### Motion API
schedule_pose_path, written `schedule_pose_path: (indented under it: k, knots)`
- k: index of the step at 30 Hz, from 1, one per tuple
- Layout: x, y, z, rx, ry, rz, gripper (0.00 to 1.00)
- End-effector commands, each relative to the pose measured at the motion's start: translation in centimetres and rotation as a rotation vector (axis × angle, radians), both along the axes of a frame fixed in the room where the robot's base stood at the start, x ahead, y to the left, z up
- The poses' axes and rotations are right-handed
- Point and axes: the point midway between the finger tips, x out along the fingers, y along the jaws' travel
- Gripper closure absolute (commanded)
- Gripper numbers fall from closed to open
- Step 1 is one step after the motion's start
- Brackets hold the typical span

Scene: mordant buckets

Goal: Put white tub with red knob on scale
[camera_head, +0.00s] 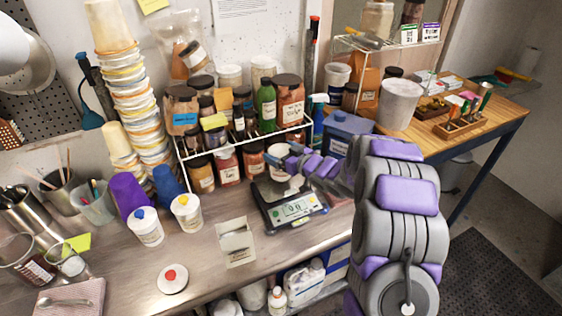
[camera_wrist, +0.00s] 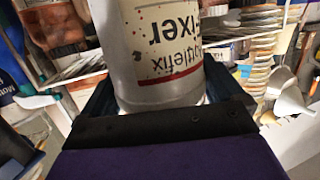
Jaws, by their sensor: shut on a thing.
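My gripper (camera_head: 287,163) is above the back of the scale (camera_head: 291,207) and is shut on a white tub. In the wrist view the tub (camera_wrist: 160,60) stands between the fingers, with dark "fixer" lettering and a red stripe; its top is out of frame. A round white lid with a red knob (camera_head: 172,278) lies on the counter at the front, apart from the held tub.
White tubs with a blue knob (camera_head: 146,227) and a yellow knob (camera_head: 187,213) stand left of the scale. A small cream box (camera_head: 236,243) stands in front. A wire rack (camera_head: 190,158) of jars is close behind my gripper. A blue container (camera_head: 346,130) stands behind right.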

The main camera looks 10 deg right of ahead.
Motion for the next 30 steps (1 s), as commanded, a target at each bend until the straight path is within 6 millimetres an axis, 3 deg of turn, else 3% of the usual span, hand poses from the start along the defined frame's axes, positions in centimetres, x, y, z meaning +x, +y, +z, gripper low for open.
schedule_pose_path:
  k: [4, 11, 20, 21, 23, 30]
  knots:
    - [0.2, 0.0, -0.6, 0.001, 0.000, 0.000, 0.56]
    - [0.2, 0.1, -3.6, 0.003, 0.002, 0.000, 0.56]
    - [0.2, 0.0, -3.6, 0.001, -0.001, 0.001, 0.56]
    - [0.2, 0.0, -3.6, 0.001, -0.001, 0.001, 0.04]
    - [0.2, 0.0, -3.6, 0.001, -0.001, 0.001, 0.00]
    - [0.2, 0.0, -3.5, 0.000, -0.001, 0.001, 0.00]
